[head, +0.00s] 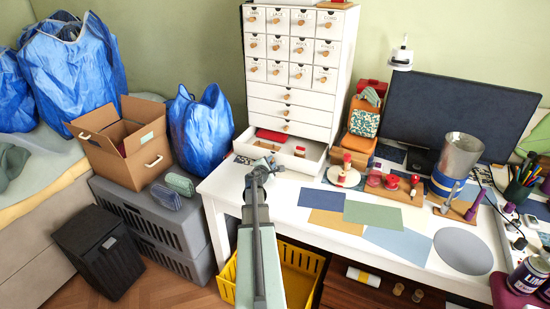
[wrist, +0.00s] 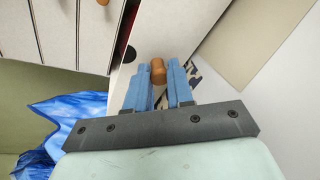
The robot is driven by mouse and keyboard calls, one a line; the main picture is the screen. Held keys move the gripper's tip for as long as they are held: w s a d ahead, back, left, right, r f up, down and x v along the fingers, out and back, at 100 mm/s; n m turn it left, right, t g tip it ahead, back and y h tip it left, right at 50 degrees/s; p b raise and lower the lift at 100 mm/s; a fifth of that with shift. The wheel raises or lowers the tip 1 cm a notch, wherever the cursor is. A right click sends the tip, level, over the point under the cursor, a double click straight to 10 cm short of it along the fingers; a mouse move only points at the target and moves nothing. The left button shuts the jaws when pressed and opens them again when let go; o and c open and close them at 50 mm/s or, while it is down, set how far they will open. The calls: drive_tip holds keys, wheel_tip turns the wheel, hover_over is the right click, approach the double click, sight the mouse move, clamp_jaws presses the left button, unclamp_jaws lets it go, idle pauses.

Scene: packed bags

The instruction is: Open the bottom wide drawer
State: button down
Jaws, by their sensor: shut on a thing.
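The white drawer cabinet (head: 294,65) stands at the back left of the desk. Its bottom wide drawer (head: 309,163) is pulled out toward me, and its inside shows a red item (head: 270,135) and some small things. My gripper (head: 262,168) is at the drawer's front in the head view, where the arm hides part of that front. In the wrist view, the two blue fingers (wrist: 159,84) are shut on the drawer's wooden knob (wrist: 158,64), with one finger on each side of it. The drawer's white front (wrist: 190,30) lies just beyond the fingers.
Wide drawers above, with wooden knobs (head: 285,113), are shut. Coloured sheets (head: 373,215) lie on the white desk to the right, with wooden blocks and red jars behind. A blue bag (head: 203,130) and grey crates (head: 150,220) stand left of the desk. A yellow crate (head: 300,262) is below.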

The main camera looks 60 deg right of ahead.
drive_tip(key=shift+w+a+r, duration=0.1)
drive_tip(key=shift+w+a, duration=0.05)
drive_tip(key=shift+a, duration=0.85)
drive_tip(key=c, duration=1.3)
unclamp_jaws()
drive_tip(key=v, duration=1.2)
drive_tip(key=shift+v, duration=0.9)
